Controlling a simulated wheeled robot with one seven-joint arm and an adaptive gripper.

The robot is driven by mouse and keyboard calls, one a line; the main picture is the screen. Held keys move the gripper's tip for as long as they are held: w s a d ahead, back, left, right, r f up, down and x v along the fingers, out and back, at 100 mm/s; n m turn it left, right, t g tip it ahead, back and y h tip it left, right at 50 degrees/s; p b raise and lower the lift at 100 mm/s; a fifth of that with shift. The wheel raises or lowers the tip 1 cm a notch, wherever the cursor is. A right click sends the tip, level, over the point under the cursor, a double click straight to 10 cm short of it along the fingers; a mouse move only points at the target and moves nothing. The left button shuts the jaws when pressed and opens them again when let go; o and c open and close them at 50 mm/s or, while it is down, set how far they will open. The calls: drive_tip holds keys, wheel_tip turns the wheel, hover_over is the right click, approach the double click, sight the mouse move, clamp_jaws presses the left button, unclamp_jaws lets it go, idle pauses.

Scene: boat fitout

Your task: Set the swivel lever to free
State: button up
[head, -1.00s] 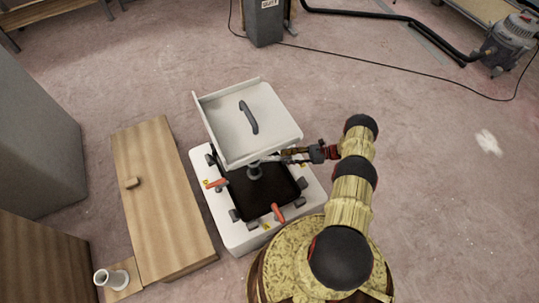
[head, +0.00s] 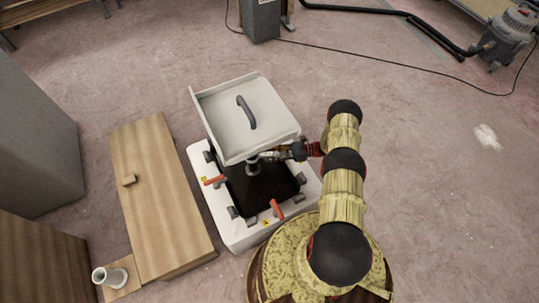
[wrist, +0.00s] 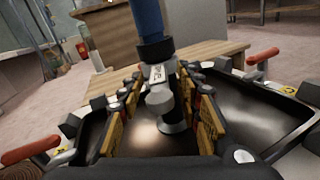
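A white seat-like panel with a dark handle (head: 246,112) stands on a post above a black recessed tray (head: 262,198). In the wrist view the post has a blue upper tube (wrist: 148,20), a black collar (wrist: 155,50) and a small white label whose text I cannot read. A grey rounded lever end (wrist: 160,97) points toward me below the label; it looks like the swivel lever. My gripper (wrist: 168,118) is open, with one finger on each side of the lever end and post. I cannot tell whether either finger touches. In the head view my gripper (head: 268,155) is partly under the panel.
Red-orange handles (head: 215,181) (head: 277,209) and grey blocks line the white base's rim (head: 238,236). The raised panel is close above my gripper. A wooden bench (head: 165,200) stands left; open floor lies right.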

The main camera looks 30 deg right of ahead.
drive_tip(key=shift+c, duration=0.9)
clamp_jaws()
